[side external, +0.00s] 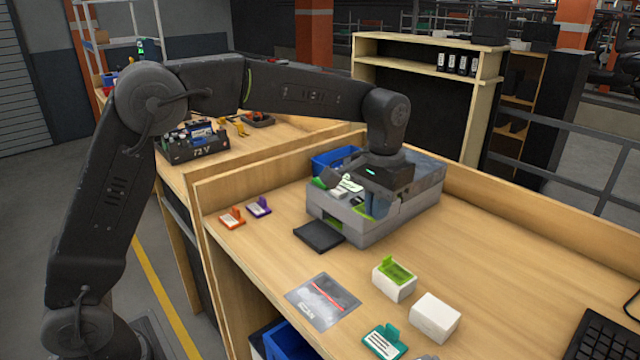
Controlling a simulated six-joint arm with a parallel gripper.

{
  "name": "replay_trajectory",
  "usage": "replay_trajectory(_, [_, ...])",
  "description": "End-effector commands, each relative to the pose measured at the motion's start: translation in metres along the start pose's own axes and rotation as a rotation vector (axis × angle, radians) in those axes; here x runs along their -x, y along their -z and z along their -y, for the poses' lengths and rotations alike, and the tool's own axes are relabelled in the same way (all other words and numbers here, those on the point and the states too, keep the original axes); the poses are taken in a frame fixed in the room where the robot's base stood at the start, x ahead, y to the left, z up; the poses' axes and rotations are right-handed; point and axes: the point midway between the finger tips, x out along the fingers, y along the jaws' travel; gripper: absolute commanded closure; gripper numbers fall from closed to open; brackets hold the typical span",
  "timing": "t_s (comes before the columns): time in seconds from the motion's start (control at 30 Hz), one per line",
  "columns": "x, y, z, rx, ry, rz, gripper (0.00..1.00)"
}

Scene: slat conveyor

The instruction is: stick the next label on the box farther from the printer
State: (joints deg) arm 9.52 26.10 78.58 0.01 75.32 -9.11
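The grey printer (405,220) stands on the bench with a black tray (318,237) at its front. My gripper (375,205) is over the printer, pointing down. Green shows near its fingertips, but I cannot tell whether it is held, and the fingers are not clear. The nearer white box (393,287) has a bright green label piece on its top. The white box farther from the printer (435,317) stands to its lower right, with a bare top. Other tabbed label pieces, orange (232,218), purple (259,207) and teal (385,342), lie on the bench.
A clear bag with a red strip (322,301) lies left of the boxes. A blue bin (335,160) is behind the printer. A black keyboard (604,337) is at the lower right. A raised wooden edge runs along the bench's back. The bench right of the printer is clear.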

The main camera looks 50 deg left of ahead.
Motion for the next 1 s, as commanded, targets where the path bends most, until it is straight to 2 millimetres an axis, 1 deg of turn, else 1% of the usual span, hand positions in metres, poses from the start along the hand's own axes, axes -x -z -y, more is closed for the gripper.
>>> replay_trajectory(0.03, [-0.003, 0.001, -0.028, -0.009, 0.0, 0.001, 1.0])
replay_trajectory(0.07, [-0.003, 0.0, -0.042, -0.008, 0.0, 0.001, 1.0])
replay_trajectory(0.1, [-0.005, -0.001, -0.06, -0.004, 0.001, 0.002, 1.0])
replay_trajectory(0.17, [-0.006, -0.003, -0.087, -0.001, 0.0, 0.001, 1.0])
replay_trajectory(0.2, [-0.007, -0.006, -0.103, 0.003, 0.0, 0.001, 1.0])
replay_trajectory(0.3, [-0.011, -0.013, -0.137, 0.01, 0.001, 0.002, 1.0])
replay_trajectory(0.4, [-0.012, -0.02, -0.162, 0.016, 0.0, 0.0, 1.0])
replay_trajectory(0.5, [-0.014, -0.025, -0.177, 0.02, 0.001, 0.001, 1.0])
replay_trajectory(0.6, [-0.015, -0.028, -0.183, 0.025, 0.001, 0.001, 1.0])
replay_trajectory(0.77, [-0.023, -0.028, -0.184, 0.026, 0.002, 0.002, 1.0])
replay_trajectory(1.0, [-0.044, -0.028, -0.184, 0.025, 0.001, 0.002, 1.0])
